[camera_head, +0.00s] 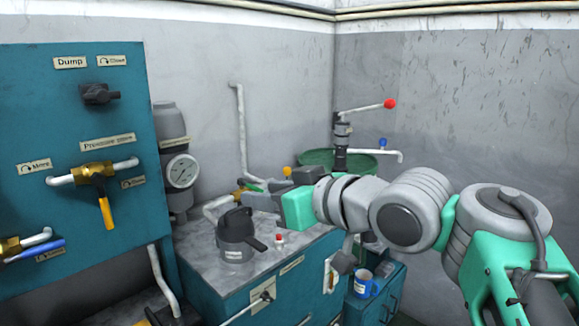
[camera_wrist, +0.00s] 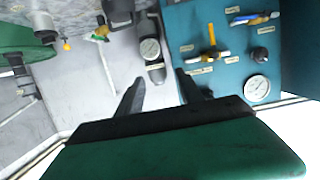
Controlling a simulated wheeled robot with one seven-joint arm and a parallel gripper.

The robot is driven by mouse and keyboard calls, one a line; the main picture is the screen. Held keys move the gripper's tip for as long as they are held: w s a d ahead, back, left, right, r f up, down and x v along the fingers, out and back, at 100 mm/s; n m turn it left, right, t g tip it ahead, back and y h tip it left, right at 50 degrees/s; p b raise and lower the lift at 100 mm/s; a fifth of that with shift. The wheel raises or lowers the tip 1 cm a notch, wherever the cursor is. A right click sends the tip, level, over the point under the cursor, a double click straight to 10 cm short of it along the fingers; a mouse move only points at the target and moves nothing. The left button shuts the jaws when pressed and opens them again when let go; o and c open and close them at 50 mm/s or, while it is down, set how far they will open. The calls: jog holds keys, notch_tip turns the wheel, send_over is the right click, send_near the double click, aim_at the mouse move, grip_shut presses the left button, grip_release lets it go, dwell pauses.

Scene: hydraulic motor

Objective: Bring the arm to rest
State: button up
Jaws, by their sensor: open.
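My grey and green arm reaches in from the right in the head view, bent at several joints, above the teal cabinet. My gripper (camera_head: 258,194) is at its left end and points left, towards the wall piping. In the wrist view my gripper (camera_wrist: 159,76) shows two dark fingers spread apart with nothing between them.
A dark grey pump-like part (camera_head: 236,236) stands on the cabinet top (camera_head: 200,262) below my gripper. A red-knobbed lever (camera_head: 363,110) rises behind my arm. A blue mug (camera_head: 363,283) sits lower right.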

jog(key=d+f+m+g+h+p, duration=0.2)
jog(key=d+f+m+h+p, duration=0.35)
jog(key=d+f+p, duration=0.35)
jog(key=s+d+f+m+g+h+p, duration=0.3)
jog(key=s+d+f+g+h+p, duration=0.2)
jog(key=s+d+f, duration=0.5)
notch_tip(320, 180, down, 3)
jog(key=shift+s+r, duration=0.15)
jog(key=shift+s, duration=0.7)
jog(key=shift+m, duration=0.25)
jog(key=shift+c, duration=0.2)
